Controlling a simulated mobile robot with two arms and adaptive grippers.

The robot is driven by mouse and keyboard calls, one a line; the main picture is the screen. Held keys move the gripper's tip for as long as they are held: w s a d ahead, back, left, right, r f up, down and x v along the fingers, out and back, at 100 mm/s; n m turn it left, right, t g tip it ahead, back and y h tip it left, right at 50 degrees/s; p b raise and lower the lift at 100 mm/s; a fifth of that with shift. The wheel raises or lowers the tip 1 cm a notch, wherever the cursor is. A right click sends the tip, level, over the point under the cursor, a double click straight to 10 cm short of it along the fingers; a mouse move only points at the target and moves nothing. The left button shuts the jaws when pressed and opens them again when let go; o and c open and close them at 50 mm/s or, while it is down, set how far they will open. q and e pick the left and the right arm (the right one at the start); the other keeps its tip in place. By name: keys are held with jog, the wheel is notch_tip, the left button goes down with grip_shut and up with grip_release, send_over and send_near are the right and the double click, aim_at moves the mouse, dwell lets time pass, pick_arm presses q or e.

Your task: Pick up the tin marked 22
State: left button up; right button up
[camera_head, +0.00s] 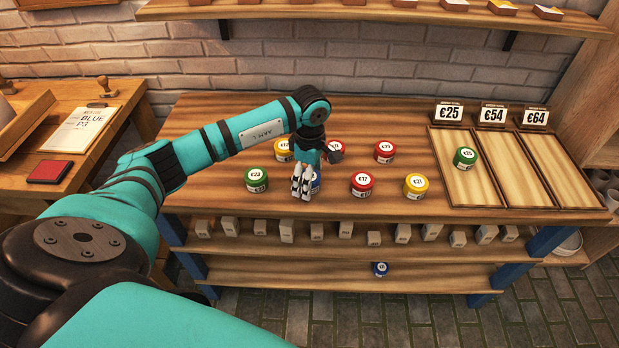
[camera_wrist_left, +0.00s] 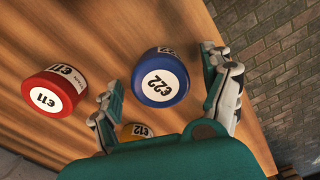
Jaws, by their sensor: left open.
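The blue tin marked 22 (camera_wrist_left: 161,77) stands on the wooden table, its white label facing the camera in the left wrist view. In the head view the blue tin (camera_head: 316,184) is mostly hidden behind my left gripper (camera_head: 302,182). My left gripper is open, with its fingers spread to either side of the tin's near side in the wrist view. Whether a finger touches the tin I cannot tell. My right gripper is not in view.
A red tin marked 11 (camera_wrist_left: 50,92) and a yellow tin marked 12 (camera_wrist_left: 137,130) are close by. A green tin (camera_head: 256,180) and a red tin (camera_head: 361,184) flank the gripper. A divided tray (camera_head: 555,175) with price signs stands at the right.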

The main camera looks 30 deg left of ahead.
pick_arm(q)
jog(key=shift+f, duration=0.55)
jog(key=c, duration=1.3)
jog(key=shift+c, duration=0.2)
jog(key=shift+r, duration=0.2)
